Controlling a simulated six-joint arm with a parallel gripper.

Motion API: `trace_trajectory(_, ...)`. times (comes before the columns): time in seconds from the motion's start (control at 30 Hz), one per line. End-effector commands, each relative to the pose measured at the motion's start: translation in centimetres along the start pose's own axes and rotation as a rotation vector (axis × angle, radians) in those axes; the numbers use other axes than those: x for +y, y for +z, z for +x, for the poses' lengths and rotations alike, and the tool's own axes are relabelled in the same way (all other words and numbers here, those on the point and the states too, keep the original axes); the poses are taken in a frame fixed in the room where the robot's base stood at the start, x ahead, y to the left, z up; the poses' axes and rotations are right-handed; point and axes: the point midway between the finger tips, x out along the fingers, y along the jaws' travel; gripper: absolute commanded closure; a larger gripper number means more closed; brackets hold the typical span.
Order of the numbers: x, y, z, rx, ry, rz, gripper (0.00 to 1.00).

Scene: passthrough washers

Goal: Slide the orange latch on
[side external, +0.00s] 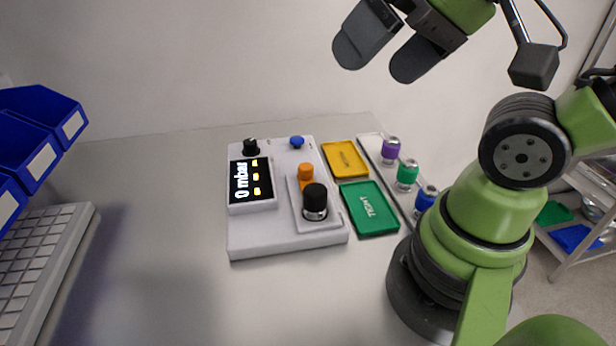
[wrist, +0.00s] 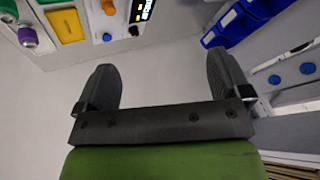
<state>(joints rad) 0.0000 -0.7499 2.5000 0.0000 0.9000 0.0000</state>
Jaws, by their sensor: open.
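The orange latch (side external: 305,174) stands on the white control box (side external: 285,236), just behind a large black knob (side external: 315,202). The box also bears a display (side external: 251,181) reading "0 mbar", a small black knob (side external: 251,147) and a blue button (side external: 297,142). My gripper (side external: 385,50) is open and empty, high above the table and up and to the right of the box in the side view. In the wrist view, my gripper (wrist: 162,85) has its fingers wide apart over bare surface. The box is cut off at that view's top edge.
A yellow tray (side external: 345,159) and a green tray (side external: 369,208) lie right of the box. Beyond them, a strip holds purple (side external: 391,150), green (side external: 407,174) and blue (side external: 426,198) capped pieces. A keyboard (side external: 40,262) and blue bins (side external: 30,140) are at left. Table between is clear.

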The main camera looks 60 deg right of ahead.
Motion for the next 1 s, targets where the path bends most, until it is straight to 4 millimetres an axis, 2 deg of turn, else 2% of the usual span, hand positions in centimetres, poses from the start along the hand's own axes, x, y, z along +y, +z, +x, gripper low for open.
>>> trace_trajectory(0.2,0.0,0.0,0.0,0.000,0.000,0.000,0.07)
trace_trajectory(0.37,0.1,-0.6,0.4,-0.018,0.019,0.023,0.43)
trace_trajectory(0.47,0.3,-1.9,1.5,-0.059,0.063,0.075,0.43)
trace_trajectory(0.57,0.9,-3.8,3.5,-0.114,0.130,0.154,0.43)
trace_trajectory(0.73,2.9,-6.7,8.1,-0.209,0.250,0.300,0.43)
trace_trajectory(0.87,5.2,-7.9,12.1,-0.279,0.340,0.407,0.43)
trace_trajectory(1.0,7.7,-8.1,16.0,-0.338,0.420,0.498,0.43)
